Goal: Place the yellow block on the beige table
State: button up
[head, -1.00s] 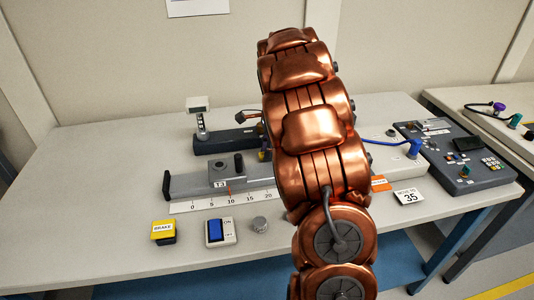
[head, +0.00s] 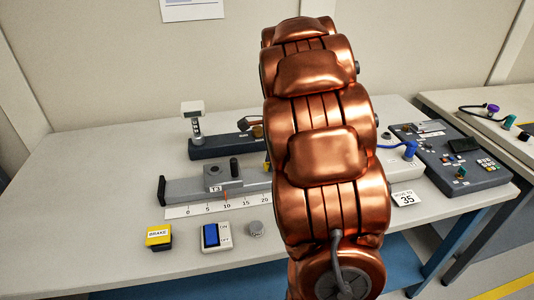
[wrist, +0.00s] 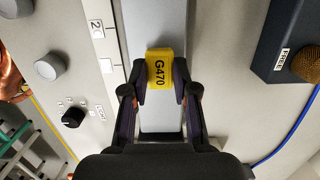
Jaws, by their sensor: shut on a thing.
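The yellow block (wrist: 160,68), labelled G470, sits between the fingertips of my gripper (wrist: 160,92) in the wrist view. The fingers are shut on it. Behind it runs a grey rail (wrist: 158,20); I cannot tell whether the block touches the rail or is held above it. In the head view my arm hides the gripper and the block. The beige table (head: 90,200) spans the head view, with bare surface on its left side and along its front.
A yellow BRAKE button (head: 158,237), a blue rocker switch (head: 211,236) and a grey knob (head: 256,229) stand at the front. A scaled slide (head: 195,188) lies behind them. A dark control panel (head: 455,158) and a MOVE TO 35 sign (head: 405,198) are at right.

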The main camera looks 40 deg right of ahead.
jog(key=s, duration=0.2)
jog(key=s+a, duration=0.1)
jog(key=s, duration=0.2)
jog(key=s+a+r, duration=0.1)
jog(key=s, duration=0.2)
jog(key=shift+s+a, duration=0.2)
jog(key=shift+f, duration=0.1)
